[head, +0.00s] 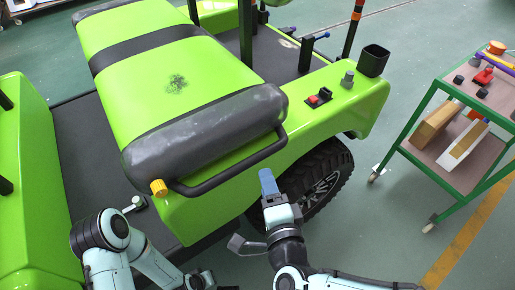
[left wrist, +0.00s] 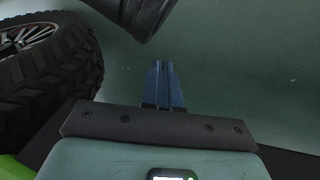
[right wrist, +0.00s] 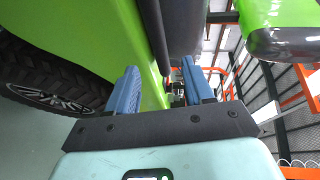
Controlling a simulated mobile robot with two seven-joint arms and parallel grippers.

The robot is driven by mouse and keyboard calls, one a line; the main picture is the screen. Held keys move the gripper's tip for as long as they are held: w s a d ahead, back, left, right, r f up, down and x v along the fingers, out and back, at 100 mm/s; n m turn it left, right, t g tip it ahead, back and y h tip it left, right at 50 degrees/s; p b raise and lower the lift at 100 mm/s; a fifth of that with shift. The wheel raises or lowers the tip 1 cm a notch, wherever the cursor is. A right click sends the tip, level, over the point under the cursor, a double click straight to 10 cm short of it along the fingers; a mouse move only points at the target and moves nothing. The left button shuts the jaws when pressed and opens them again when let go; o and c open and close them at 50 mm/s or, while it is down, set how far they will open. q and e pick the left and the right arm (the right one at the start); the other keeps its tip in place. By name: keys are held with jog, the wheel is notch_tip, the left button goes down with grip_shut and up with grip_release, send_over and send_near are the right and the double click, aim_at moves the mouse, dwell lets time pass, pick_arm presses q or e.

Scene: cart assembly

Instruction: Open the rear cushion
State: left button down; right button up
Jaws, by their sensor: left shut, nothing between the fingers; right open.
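The rear cushion (head: 205,132) is a dark grey padded roll along the near edge of the green seat. A black handle bar (head: 230,172) runs along its near side, with a yellow knob (head: 158,187) at the left end. My right gripper (head: 267,176) is open and empty, just below the right part of the bar. In the right wrist view its fingers (right wrist: 160,84) are spread, and the black bar (right wrist: 153,35) shows between and beyond them. My left gripper's fingers (left wrist: 164,86) are together and empty over the floor; I cannot make them out clearly in the head view.
A black tyre (head: 318,183) stands right of my right gripper and also shows in the left wrist view (left wrist: 50,65). A green-framed trolley (head: 440,135) with parts stands at the right. Green floor (head: 395,235) is clear between tyre and trolley.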

pick_arm(q)
jog(key=shift+g, duration=0.6)
jog(key=s+f, duration=0.1)
jog(key=s+f+b, duration=0.1)
jog(key=s+f, duration=0.1)
jog(key=shift+s+a+b, duration=0.25)
jog(key=shift+b, duration=0.1)
pick_arm(e)
jog(key=x, duration=1.2)
jog(key=shift+f, duration=0.1)
grip_shut()
jog(key=shift+w, duration=0.1)
